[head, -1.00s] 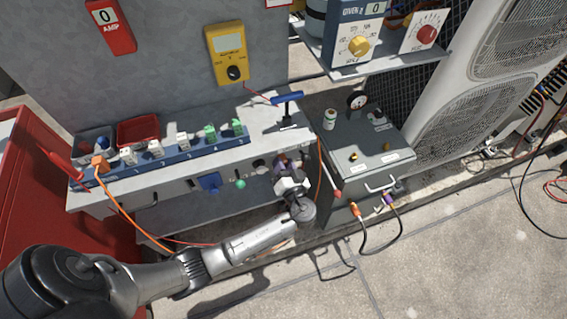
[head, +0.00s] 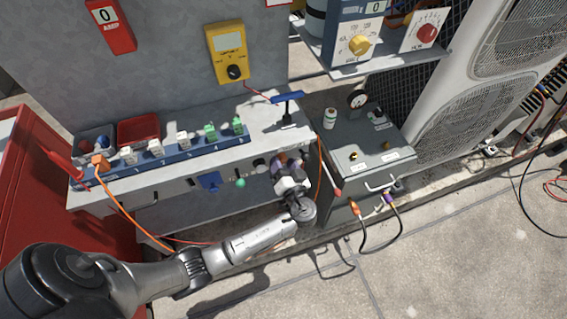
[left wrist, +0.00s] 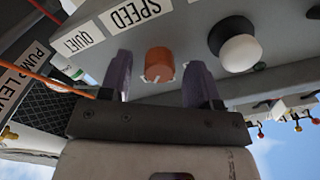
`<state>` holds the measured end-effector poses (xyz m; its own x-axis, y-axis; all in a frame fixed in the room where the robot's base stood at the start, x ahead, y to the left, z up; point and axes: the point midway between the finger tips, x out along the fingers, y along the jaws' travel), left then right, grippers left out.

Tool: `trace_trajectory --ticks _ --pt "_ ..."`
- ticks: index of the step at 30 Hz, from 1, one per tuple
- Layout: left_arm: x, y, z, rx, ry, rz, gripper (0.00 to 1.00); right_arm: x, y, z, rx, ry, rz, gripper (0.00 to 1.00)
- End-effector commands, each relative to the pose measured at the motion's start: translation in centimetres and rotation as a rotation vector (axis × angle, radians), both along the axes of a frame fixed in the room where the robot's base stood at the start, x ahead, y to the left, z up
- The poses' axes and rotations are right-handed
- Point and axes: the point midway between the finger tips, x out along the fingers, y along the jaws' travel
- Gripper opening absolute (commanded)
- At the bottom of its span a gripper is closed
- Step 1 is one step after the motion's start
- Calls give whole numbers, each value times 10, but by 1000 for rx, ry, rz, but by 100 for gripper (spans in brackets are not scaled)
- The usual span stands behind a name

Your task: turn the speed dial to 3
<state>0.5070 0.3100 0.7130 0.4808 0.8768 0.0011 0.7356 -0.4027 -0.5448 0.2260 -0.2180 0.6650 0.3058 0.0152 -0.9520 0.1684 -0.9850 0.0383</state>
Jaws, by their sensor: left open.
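The speed dial is an orange knob (left wrist: 159,65) on the grey panel front in the left wrist view. A white label reading SPEED (left wrist: 137,9) is beside it. My left gripper (left wrist: 160,80) is open, with one purple finger on each side of the dial and gaps visible between fingers and knob. In the head view my left gripper (head: 283,161) is at the front of the workbench near its right end, and it hides the dial there. My right gripper is not in view.
A white round knob (left wrist: 240,52) sits close to the dial's right in the left wrist view. A QUIET label (left wrist: 78,38) is on the left. In the head view, a grey box (head: 365,150) with cables stands right of the workbench (head: 160,180).

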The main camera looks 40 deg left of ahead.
Motion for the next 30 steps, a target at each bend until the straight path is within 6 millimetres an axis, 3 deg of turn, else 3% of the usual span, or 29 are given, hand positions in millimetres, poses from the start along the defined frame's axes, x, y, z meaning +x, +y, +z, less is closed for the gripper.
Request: trace_trajectory --ticks 18,30 --pt "-51 -93 1 -4 2 -1 57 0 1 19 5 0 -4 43" --pt "-65 -118 0 -1 2 0 57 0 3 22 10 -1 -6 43"
